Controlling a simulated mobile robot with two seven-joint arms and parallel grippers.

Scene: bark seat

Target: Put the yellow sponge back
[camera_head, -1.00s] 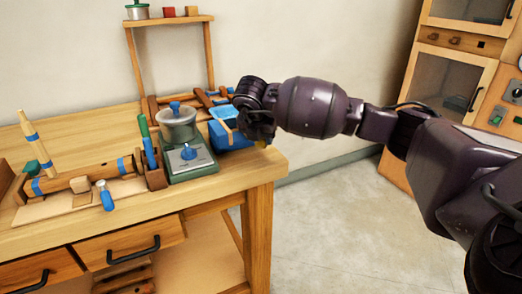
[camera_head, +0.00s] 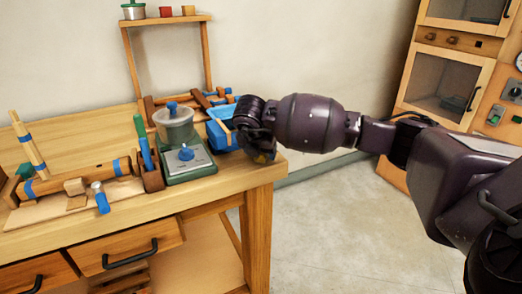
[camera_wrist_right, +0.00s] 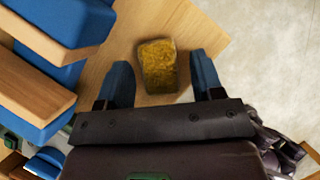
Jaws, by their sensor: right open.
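The yellow sponge (camera_wrist_right: 157,72) lies on the wooden table near its right corner. In the head view only a small yellow bit of it (camera_head: 262,157) shows below my right gripper (camera_head: 258,143). In the right wrist view my right gripper (camera_wrist_right: 161,66) is open, with one blue finger on each side of the sponge and visible gaps between. It is not closed on the sponge. A blue bin (camera_head: 219,136) with a wooden edge stands just left of the gripper. My left gripper is not in view.
A green scale-like box (camera_head: 187,163) with a grey pot (camera_head: 174,125) stands left of the bin. Wooden toy parts and tools (camera_head: 75,187) lie farther left. The table's right edge (camera_head: 276,174) is close to the gripper, with open floor (camera_head: 340,225) beyond.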

